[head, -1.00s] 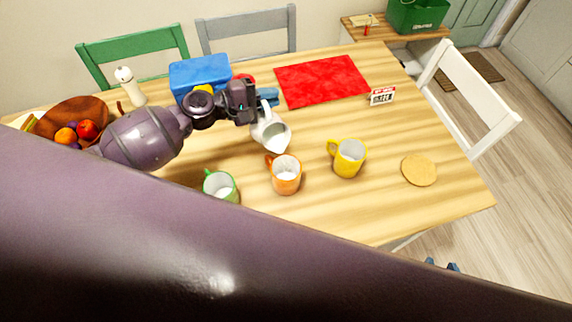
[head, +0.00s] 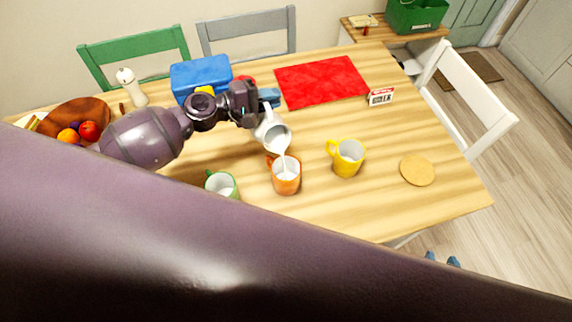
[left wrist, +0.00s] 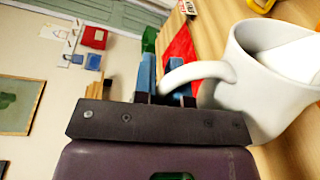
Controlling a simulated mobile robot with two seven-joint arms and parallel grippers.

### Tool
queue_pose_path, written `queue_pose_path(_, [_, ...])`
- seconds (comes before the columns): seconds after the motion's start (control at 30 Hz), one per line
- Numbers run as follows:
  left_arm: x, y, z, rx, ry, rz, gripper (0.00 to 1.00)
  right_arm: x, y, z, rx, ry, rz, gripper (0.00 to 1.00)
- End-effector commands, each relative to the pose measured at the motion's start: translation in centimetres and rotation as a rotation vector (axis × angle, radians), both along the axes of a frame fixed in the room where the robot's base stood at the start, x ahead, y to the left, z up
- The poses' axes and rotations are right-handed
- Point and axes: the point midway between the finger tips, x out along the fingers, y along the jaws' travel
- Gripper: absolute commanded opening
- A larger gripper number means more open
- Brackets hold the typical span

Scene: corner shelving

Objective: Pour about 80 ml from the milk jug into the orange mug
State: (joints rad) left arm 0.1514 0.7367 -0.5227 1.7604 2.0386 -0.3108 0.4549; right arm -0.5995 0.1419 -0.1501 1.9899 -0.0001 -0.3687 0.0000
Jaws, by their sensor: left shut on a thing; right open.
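The white milk jug (head: 277,138) is tilted over the orange mug (head: 288,180), and a thin white stream runs from its lip into the mug. My left gripper (head: 266,98) is shut on the jug's handle, above and behind the mug. In the left wrist view the jug (left wrist: 262,95) is tipped with white milk inside, and its handle passes between the blue fingers of my left gripper (left wrist: 165,85). The milk level in the orange mug is hard to tell. Only the blue fingertips of my right gripper (head: 442,261) show, apart and empty, beyond the table's front right edge.
A yellow mug (head: 348,160) stands right of the orange mug, and a green mug (head: 223,187) stands left, partly hidden by my arm. A cork coaster (head: 417,171), red mat (head: 322,82), blue box (head: 200,76) and fruit bowl (head: 78,114) are also on the table.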

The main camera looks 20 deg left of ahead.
Motion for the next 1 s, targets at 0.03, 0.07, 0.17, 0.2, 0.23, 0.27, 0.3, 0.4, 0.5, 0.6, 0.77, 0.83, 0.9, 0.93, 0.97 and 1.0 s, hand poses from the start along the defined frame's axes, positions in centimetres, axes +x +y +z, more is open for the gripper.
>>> queue_pose_path(0.03, [0.0,0.0,0.2,0.003,-0.007,0.0,0.0,-0.2,0.0,0.1,0.0,0.002,-0.002,0.43])
queue_pose_path(0.07, [0.0,-0.1,0.3,0.005,-0.009,0.0,0.0,-0.2,0.0,0.1,0.0,0.003,-0.002,0.43])
queue_pose_path(0.17, [-0.1,-0.1,0.4,0.015,-0.018,0.0,0.0,-0.5,-0.1,0.2,0.0,0.007,-0.003,0.43])
queue_pose_path(0.2, [-0.1,-0.2,0.4,0.018,-0.021,0.0,0.0,-0.5,-0.1,0.2,0.0,0.008,-0.003,0.43])
queue_pose_path(0.23, [-0.2,-0.2,0.5,0.021,-0.024,0.001,0.0,-0.5,-0.1,0.2,0.0,0.008,-0.003,0.43])
queue_pose_path(0.27, [-0.2,-0.2,0.5,0.023,-0.027,0.0,0.0,-0.5,-0.1,0.3,0.0,0.008,-0.003,0.43])
queue_pose_path(0.3, [-0.2,-0.3,0.5,0.027,-0.029,-0.001,0.0,-0.5,-0.1,0.4,0.0,0.007,-0.003,0.43])
queue_pose_path(0.4, [-0.3,-0.4,0.6,0.035,-0.038,-0.001,0.0,-0.4,-0.1,0.5,0.0,0.006,-0.003,0.43])
queue_pose_path(0.5, [-0.4,-0.4,0.7,0.044,-0.046,-0.001,0.0,-0.3,-0.1,0.8,0.0,0.003,-0.002,0.43])
queue_pose_path(0.6, [-0.5,-0.5,0.8,0.052,-0.055,0.0,0.0,0.0,0.0,1.1,0.0,-0.002,-0.001,0.43])
queue_pose_path(0.77, [-0.6,-0.6,1.0,0.065,-0.069,0.0,0.0,0.4,0.0,1.5,0.0,-0.011,0.001,0.43])
queue_pose_path(0.83, [-0.7,-0.7,1.1,0.072,-0.075,-0.001,0.0,0.5,0.1,1.7,0.0,-0.014,0.003,0.43])
queue_pose_path(0.9, [-0.7,-0.8,1.2,0.077,-0.081,-0.001,0.0,0.6,0.1,1.9,0.0,-0.015,0.003,0.43])
queue_pose_path(0.93, [-0.7,-0.7,1.1,0.078,-0.081,0.0,0.0,0.6,0.1,1.8,0.0,-0.015,0.003,0.43])
queue_pose_path(0.97, [-0.7,-0.7,1.1,0.077,-0.08,0.0,0.0,0.6,0.1,1.8,0.0,-0.015,0.003,0.43])
queue_pose_path(1.0, [-0.7,-0.7,1.0,0.077,-0.08,0.0,0.0,0.6,0.1,1.8,0.0,-0.015,0.003,0.43])
